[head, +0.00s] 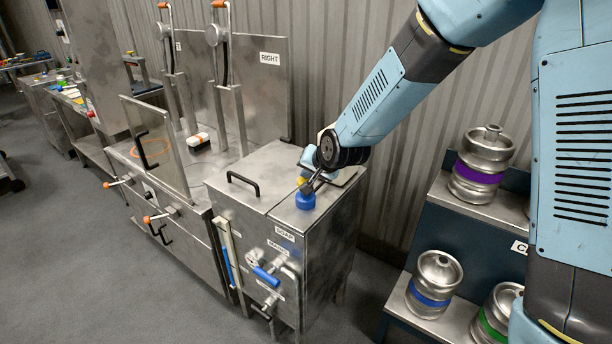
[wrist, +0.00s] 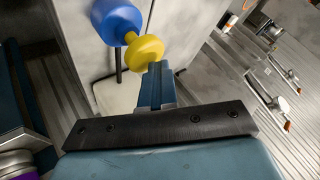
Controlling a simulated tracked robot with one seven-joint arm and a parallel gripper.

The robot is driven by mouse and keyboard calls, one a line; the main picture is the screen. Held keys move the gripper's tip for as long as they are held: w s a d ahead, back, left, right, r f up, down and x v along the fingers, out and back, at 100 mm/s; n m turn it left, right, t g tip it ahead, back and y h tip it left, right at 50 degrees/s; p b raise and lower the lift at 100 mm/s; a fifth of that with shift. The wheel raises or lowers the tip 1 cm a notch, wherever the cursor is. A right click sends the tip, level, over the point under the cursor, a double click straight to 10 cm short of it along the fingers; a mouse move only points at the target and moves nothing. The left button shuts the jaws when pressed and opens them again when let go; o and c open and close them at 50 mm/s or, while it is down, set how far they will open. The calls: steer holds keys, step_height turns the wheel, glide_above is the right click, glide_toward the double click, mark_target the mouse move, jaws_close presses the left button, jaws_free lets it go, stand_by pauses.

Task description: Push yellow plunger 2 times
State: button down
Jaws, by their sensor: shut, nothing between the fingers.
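The yellow plunger (wrist: 146,52) sits on a blue collar (wrist: 117,20) in the wrist view. In the head view the blue collar (head: 305,200) stands on top of the steel cabinet marked SOAP, and a small part of the yellow plunger (head: 300,181) shows just above it. My gripper (wrist: 155,72) is shut and empty. In the wrist view its fingertips are right by the edge of the yellow plunger; I cannot tell whether they touch. In the head view my gripper (head: 309,188) is low over the blue collar and partly hides the plunger.
The steel cabinet (head: 327,222) has a black handle (head: 243,184) on its lid and a blue-handled valve (head: 266,276) on its front. A steel machine with upright panels stands to the left. Several kegs, one with a purple band (head: 479,173), stand on a rack at right.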

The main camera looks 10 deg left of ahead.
steer(key=shift+r, duration=0.25)
steer(key=shift+r, duration=2.95)
stand_by(0.5)
